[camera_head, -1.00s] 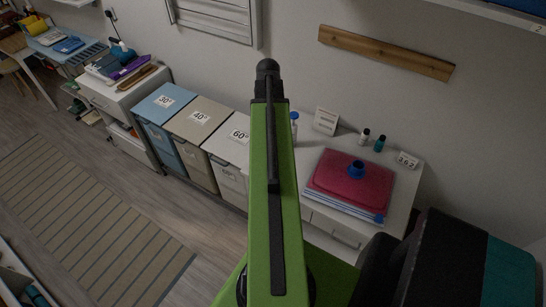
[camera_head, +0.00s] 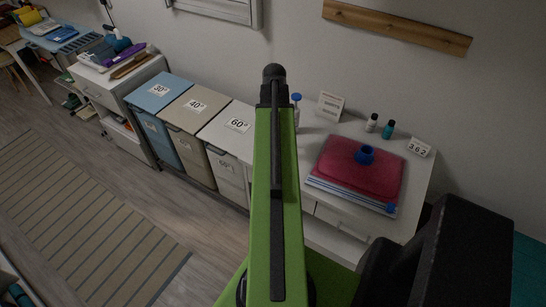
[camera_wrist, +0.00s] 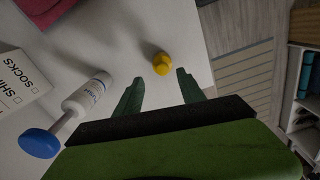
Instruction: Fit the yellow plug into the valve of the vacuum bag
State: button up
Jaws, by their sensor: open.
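The yellow plug (camera_wrist: 162,64) stands on the white tabletop in the wrist view, just beyond and between the fingertips. My gripper (camera_wrist: 158,82) is open and empty, its two dark green fingers spread apart. The vacuum bag (camera_head: 358,168) is a red, flat, puffy bag on the white cabinet in the head view. Its blue valve (camera_head: 365,154) sits on top near the back. A corner of the bag (camera_wrist: 48,8) shows at the upper left of the wrist view. My arm hides the plug in the head view.
Lidded bins (camera_head: 190,110) stand left of the cabinet (camera_head: 320,235).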

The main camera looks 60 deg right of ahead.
jog(key=f+b, duration=0.5)
jog(key=shift+a+f, duration=0.2)
jog(key=shift+a, duration=0.05)
jog(key=shift+r, duration=0.15)
grip_shut()
